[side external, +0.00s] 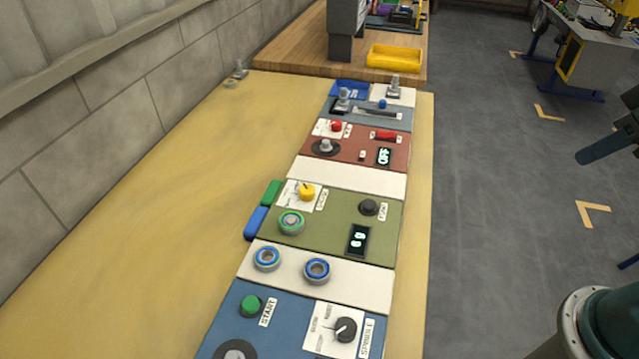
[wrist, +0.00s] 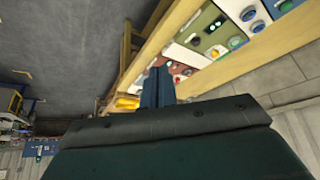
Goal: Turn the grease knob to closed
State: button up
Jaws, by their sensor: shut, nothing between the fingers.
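Small dial knobs sit on the row of panels. I cannot read which label says grease. A yellow knob (side external: 307,192) stands on a white marked plate on the green panel (side external: 340,235). A red knob (side external: 336,126) stands on a white plate on the red panel (side external: 312,157). A dark spindle knob (side external: 346,329) is on the blue front panel (side external: 288,318). My gripper (side external: 581,158) is at the right edge, over the floor, well apart from the panels. It also shows in the wrist view (wrist: 158,72), shut and empty.
The panels lie along the right side of a yellow table (side external: 150,230). Bearing-like rings (side external: 317,269) and blue and green blocks (side external: 257,222) sit among them. A yellow bin (side external: 394,56) stands on a wooden bench behind. Open floor lies right of the table.

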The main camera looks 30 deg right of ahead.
jog(key=o, duration=0.7)
jog(key=shift+w+r, duration=0.1)
jog(key=o, duration=0.4)
jog(key=shift+w+r, duration=0.15)
jog(key=shift+w, duration=0.1)
jog(key=w+a+r+m+g, duration=0.1)
jog(key=w+a+r, duration=0.2)
jog(key=w, duration=0.8)
jog(key=shift+w+a+r+g, duration=0.2)
jog(key=shift+w+r+g, duration=0.1)
jog(key=shift+r, duration=0.35)
jog(key=m+g, duration=0.2)
jog(key=g, duration=0.2)
send_over(307, 189)
notch_tip(307, 189, down, 18)
jog(key=shift+r, duration=0.1)
notch_tip(307, 189, down, 14)
jog(key=shift+r, duration=0.1)
